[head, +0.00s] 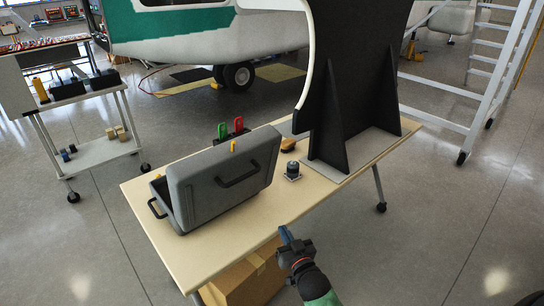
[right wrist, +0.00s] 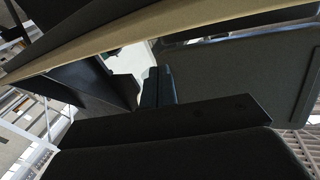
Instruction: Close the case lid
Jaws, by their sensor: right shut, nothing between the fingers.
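The grey case (head: 160,190) stands open on the left part of the table (head: 150,240). Its lid (head: 222,180) is raised and leaning, with its outer face and a dark handle (head: 237,175) toward me. The lid hides most of the case's inside. A second handle (head: 156,208) shows on the base at the left. My right gripper (head: 286,234) is shut and empty at the table's near edge, to the right of the lid and apart from it. Its closed fingers (right wrist: 157,88) also show in the right wrist view. My left gripper is not in view.
A tall black stand (head: 352,100) fills the table's far right. A small dark cylinder (head: 292,170) stands between it and the lid. Red and green handled items (head: 230,130) are behind the lid. A cardboard box (head: 250,275) is under the table.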

